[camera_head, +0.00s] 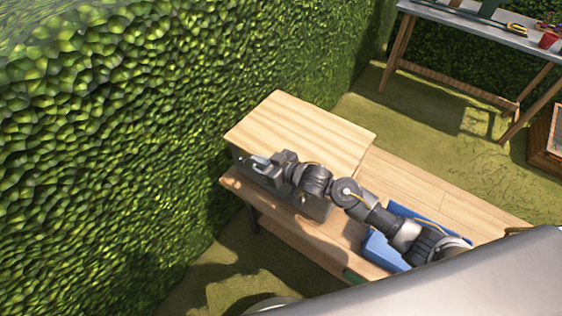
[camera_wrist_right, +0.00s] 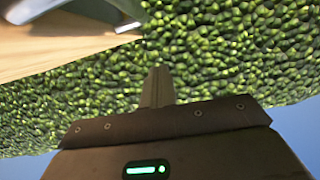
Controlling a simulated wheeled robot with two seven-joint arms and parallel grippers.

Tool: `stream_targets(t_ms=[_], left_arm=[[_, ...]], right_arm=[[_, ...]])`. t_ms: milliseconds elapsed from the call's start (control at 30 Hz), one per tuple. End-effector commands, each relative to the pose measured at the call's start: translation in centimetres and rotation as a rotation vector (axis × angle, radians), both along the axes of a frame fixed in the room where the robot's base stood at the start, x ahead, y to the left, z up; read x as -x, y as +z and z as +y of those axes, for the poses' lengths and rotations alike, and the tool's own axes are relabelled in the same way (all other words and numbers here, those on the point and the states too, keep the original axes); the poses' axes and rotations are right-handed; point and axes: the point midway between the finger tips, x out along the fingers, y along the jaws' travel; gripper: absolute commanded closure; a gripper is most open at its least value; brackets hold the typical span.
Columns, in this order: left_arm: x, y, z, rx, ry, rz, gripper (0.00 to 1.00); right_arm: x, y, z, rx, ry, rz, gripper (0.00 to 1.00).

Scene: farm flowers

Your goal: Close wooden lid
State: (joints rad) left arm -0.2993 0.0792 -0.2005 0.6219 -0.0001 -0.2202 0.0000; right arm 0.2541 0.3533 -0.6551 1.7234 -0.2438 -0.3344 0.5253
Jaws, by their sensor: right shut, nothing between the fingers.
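The light wooden lid (camera_head: 300,122) lies over the top of a dark grey box (camera_head: 312,205) on a wooden bench. It looks flat, and I see no clear gap under the parts of its edge that show. My right arm hides part of the front edge. My right gripper (camera_head: 255,163) is shut and empty close to the lid's front left edge; I cannot tell whether it touches. In the right wrist view its fingers (camera_wrist_right: 157,86) are together, with hedge behind. A pale wooden surface (camera_wrist_right: 50,50) shows there at upper left. My left gripper is out of view.
The bench (camera_head: 410,180) has bare planks to the right of the box. A blue object (camera_head: 374,250) lies on it, partly under my right arm. A tall hedge (camera_head: 120,130) stands close on the left. Another table (camera_head: 470,32) with tools stands at the back right.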

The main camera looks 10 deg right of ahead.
Motion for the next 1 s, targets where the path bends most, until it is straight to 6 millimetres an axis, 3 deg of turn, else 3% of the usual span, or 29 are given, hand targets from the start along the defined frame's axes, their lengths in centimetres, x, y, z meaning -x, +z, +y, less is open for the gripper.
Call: stream_targets(t_ms=[33, 200, 400, 1000], left_arm=[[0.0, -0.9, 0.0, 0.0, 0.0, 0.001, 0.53], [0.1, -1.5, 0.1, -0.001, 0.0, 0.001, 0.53], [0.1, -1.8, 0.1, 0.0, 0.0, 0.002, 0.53], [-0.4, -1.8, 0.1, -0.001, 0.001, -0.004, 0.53]], right_arm=[[1.2, -0.7, -1.0, 0.006, 0.001, 0.004, 1.0], [3.7, 0.6, -3.4, 0.004, -0.001, 0.002, 1.0], [5.6, 1.6, -5.0, 0.002, -0.002, 0.0, 1.0], [6.1, 2.0, -5.5, 0.0, -0.004, -0.001, 1.0]])
